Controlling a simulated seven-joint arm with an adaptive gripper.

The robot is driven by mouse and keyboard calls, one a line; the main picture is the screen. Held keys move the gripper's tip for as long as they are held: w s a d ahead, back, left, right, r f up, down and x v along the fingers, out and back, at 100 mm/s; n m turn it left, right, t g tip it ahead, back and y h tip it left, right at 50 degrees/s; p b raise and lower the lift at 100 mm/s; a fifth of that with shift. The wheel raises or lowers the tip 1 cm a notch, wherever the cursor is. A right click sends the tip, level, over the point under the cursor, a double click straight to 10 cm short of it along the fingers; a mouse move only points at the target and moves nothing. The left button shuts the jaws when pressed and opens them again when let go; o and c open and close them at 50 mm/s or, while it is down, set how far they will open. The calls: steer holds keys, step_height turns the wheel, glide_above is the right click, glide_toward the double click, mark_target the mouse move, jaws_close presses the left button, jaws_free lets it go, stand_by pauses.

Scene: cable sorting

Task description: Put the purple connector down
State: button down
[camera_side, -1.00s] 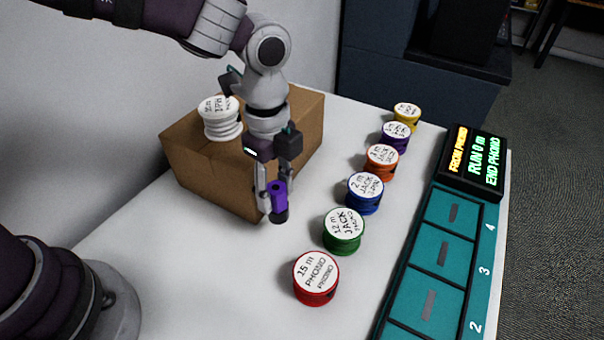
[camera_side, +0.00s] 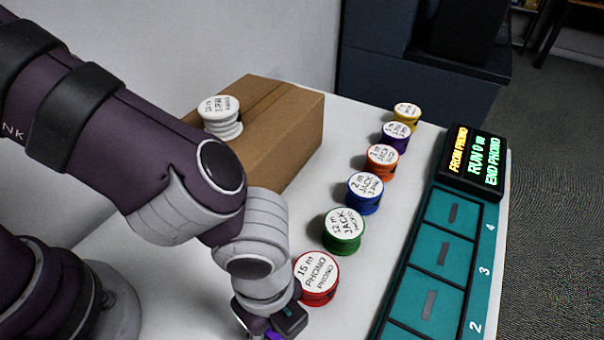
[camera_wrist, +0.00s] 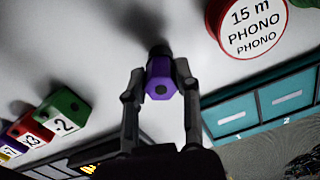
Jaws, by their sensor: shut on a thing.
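The purple connector (camera_wrist: 160,82) is between the two fingers of my gripper (camera_wrist: 158,76) in the wrist view, its hexagonal end facing the camera. My gripper is shut on it above the white table. A dark part behind the connector's far end sits over a shadow, and I cannot tell whether it touches the table. In the side view my gripper's body is at the bottom edge, left of the red reel. Its fingertips are cut off by the frame there, with only a sliver of purple (camera_side: 274,335) showing.
A red-rimmed 15 m PHONO reel (camera_side: 317,277) heads a row of several coloured reels. A teal slotted tray (camera_side: 440,248) with a lit display (camera_side: 473,160) lies right. A cardboard box (camera_side: 285,135) bears a white reel (camera_side: 221,115). Numbered coloured blocks (camera_wrist: 62,110) show at left in the wrist view.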

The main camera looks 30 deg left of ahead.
steer(key=shift+f, duration=0.4)
steer(key=c, duration=0.8)
jaws_free()
steer(key=shift+f, duration=0.1)
